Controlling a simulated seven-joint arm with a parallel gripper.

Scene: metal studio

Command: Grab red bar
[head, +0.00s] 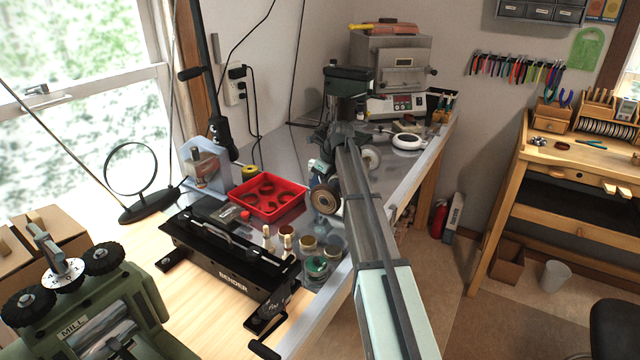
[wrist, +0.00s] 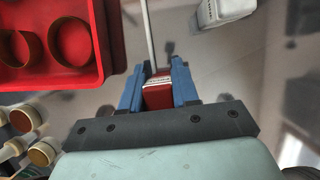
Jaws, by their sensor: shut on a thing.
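A red bar (wrist: 158,96) with a pale, printed-looking band on it sits between the blue fingers of my gripper (wrist: 157,84) in the wrist view. The fingers are shut on it from both sides. A thin pale rod (wrist: 147,35) runs up the picture from just beyond the bar. Much of the bar is hidden by the fingers and the dark gripper base. In the head view my arm crosses the right of the bench, and I cannot make out the bar or fingertips there.
A red tray (head: 266,212) with dark rings stands left of my gripper; it also shows in the wrist view (wrist: 97,80). Small jars (head: 317,266) and a black bender (head: 222,262) are nearer. A kiln (head: 404,62) stands behind. A white object (wrist: 224,10) lies beyond my gripper.

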